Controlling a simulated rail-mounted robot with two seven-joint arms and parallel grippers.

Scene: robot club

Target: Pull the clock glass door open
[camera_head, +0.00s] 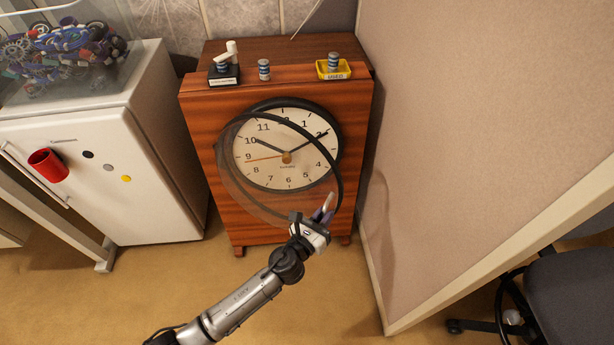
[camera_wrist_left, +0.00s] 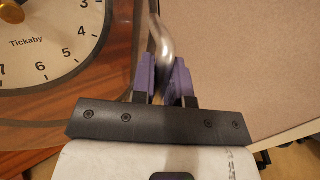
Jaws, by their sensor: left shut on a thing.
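The clock (camera_head: 277,155) is a round white dial set in the front of a wooden cabinet. Its round glass door (camera_head: 341,168), with a black rim, stands out from the dial, partly open. A metal handle (camera_head: 329,199) is at the rim's lower right. My left gripper (camera_head: 323,214) is shut on this handle. In the left wrist view, the purple fingers (camera_wrist_left: 166,82) close on both sides of the curved metal handle (camera_wrist_left: 163,45), with part of the dial (camera_wrist_left: 40,45) to the left. My right gripper is not in view.
A beige partition (camera_head: 450,120) stands close on the right. On the cabinet top are a black tray (camera_head: 224,81), a battery (camera_head: 264,69) and a yellow tray (camera_head: 328,75). A white fridge (camera_head: 95,180) with a red cup (camera_head: 48,165) is left. A chair (camera_head: 575,295) is lower right.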

